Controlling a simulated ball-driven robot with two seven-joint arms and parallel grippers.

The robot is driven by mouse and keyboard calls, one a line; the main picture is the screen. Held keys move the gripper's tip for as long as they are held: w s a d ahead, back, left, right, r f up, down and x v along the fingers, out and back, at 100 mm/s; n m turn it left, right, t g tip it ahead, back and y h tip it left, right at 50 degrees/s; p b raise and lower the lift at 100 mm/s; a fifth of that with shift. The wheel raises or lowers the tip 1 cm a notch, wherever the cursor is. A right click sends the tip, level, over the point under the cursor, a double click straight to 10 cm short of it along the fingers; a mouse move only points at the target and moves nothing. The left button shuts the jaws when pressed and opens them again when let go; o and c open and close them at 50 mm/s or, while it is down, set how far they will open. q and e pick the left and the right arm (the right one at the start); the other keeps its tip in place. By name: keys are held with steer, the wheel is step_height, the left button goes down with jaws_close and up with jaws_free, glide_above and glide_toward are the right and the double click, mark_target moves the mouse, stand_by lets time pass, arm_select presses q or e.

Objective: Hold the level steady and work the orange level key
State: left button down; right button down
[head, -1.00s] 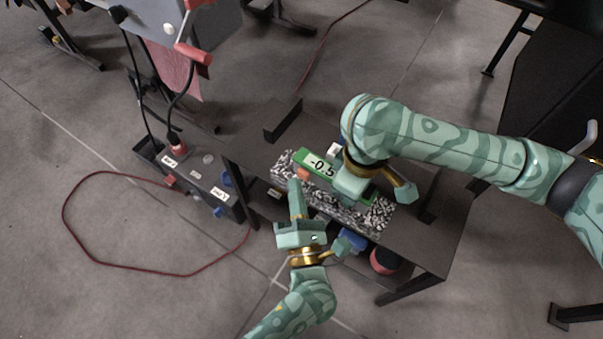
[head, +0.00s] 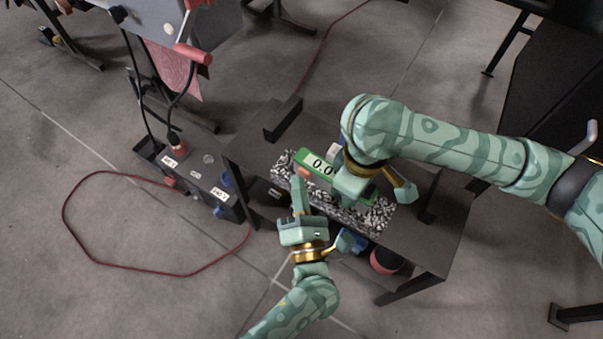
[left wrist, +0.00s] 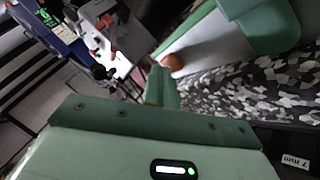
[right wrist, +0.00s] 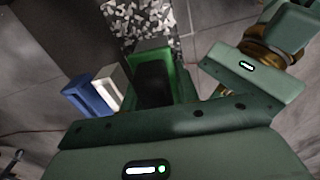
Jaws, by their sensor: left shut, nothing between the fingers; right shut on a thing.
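The green level (head: 300,155) lies along the speckled black-and-white block, and the visible part of its display reads 0.0. My right gripper (head: 352,188) is shut on the level near its middle and hides part of it and the display's right end. The orange level key (head: 304,173) is a small knob on the level's near side; it also shows in the left wrist view (left wrist: 172,62). My left gripper (head: 296,183) is shut and empty, its fingertips right beside the key. I cannot tell whether they touch it.
The speckled block (head: 376,218) sits on a dark table (head: 425,240). A small white block (head: 333,149) stands behind the level. Blue and red items show beneath the table. A dark box with labels (head: 200,180) and a red cable (head: 64,215) are at left.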

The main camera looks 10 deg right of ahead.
steer(key=shift+f, duration=0.1)
arm_select(q)
steer(key=shift+s+a, duration=0.6)
steer(key=shift+s, duration=0.05)
steer(key=shift+s+a, duration=1.65)
steer(key=shift+s, duration=0.25)
arm_select(e)
steer(key=c, duration=1)
jaws_free()
steer(key=shift+o, duration=0.2)
